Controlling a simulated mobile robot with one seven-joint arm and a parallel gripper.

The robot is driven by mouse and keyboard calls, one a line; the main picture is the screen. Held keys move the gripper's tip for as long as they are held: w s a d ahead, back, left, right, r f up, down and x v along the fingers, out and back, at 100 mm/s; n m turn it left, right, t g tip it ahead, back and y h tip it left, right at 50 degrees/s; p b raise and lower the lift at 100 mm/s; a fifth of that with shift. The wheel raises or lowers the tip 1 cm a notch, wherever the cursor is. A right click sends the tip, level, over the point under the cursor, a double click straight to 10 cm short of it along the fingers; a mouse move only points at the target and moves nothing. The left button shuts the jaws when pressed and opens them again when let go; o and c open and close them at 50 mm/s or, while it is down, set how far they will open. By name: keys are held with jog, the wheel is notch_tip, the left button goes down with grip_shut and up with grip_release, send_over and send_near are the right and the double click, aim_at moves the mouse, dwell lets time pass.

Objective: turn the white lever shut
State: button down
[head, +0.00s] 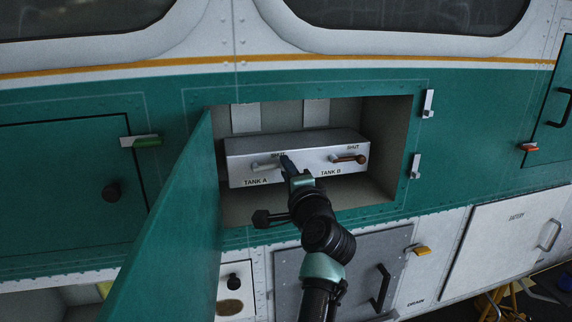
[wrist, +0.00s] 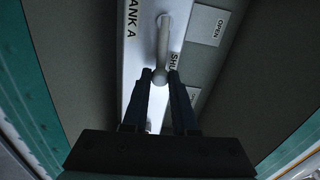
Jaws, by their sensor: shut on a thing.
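The white lever (head: 265,164) is on the front of a pale valve box (head: 300,178) inside an open compartment, on the TANK A side. It reaches roughly sideways along the box, its free end toward the right. The lever (wrist: 163,42) also shows in the wrist view, its rounded end between my fingertips. My gripper (wrist: 160,77) is shut on that end; in the head view my gripper (head: 287,163) hides the lever's tip. A SHUT label (head: 278,154) sits just above it.
A brown-handled lever (head: 348,158) is on the TANK B side, right of my gripper. The open green door (head: 165,225) hangs at the left of the compartment. Compartment walls (head: 390,145) surround the box closely. An OPEN plate (wrist: 208,25) shows in the wrist view.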

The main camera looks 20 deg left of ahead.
jog(key=shift+f+m, duration=0.25)
jog(key=shift+m, duration=0.25)
jog(key=shift+f, duration=0.1)
jog(key=c, duration=0.7)
grip_release()
jog(key=b+v, duration=0.3)
jog(key=v, duration=1)
